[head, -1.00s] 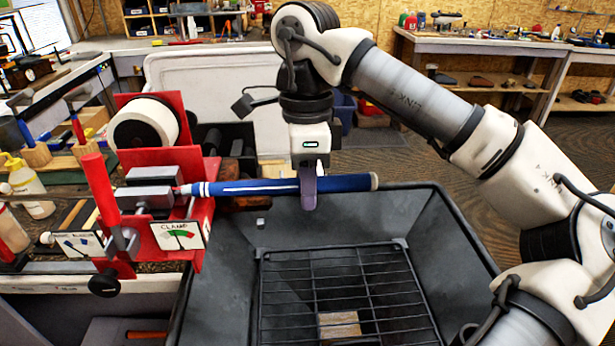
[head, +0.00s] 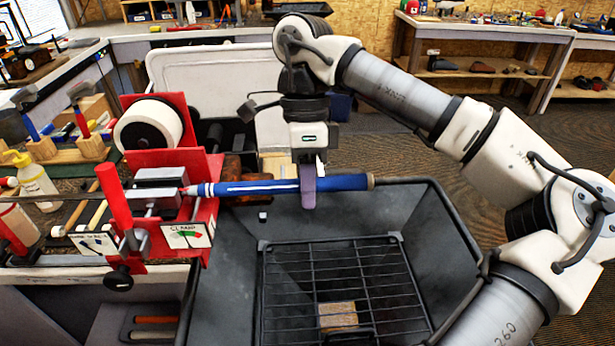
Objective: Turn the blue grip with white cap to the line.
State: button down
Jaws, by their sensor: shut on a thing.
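The blue grip (head: 250,186) lies nearly level on a shaft held in the red clamp stand (head: 205,215). It has white bands near its left end, a thin white stripe along the side facing me, and a pale tan-looking cap (head: 371,181) at its right end. My gripper (head: 308,190) comes down from above and is shut around the grip, right of its middle. Its purple finger hides that stretch of the grip. I cannot make out a separate alignment line on the clamp or shaft.
A dark tub (head: 395,210) with a wire rack (head: 340,290) and a small wooden block (head: 338,316) lies below the grip. A white tape roll (head: 148,127) sits on the stand. Bottles and tools crowd the bench at left.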

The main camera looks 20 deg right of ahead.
jog(key=shift+r+g+p, duration=0.1)
jog(key=shift+g+p, duration=0.7)
jog(key=shift+p, duration=0.2)
jog(key=shift+g+y, duration=0.5)
jog(key=shift+g, duration=1.2)
jog(key=c, duration=1.2)
grip_release()
jog(key=shift+o, duration=0.2)
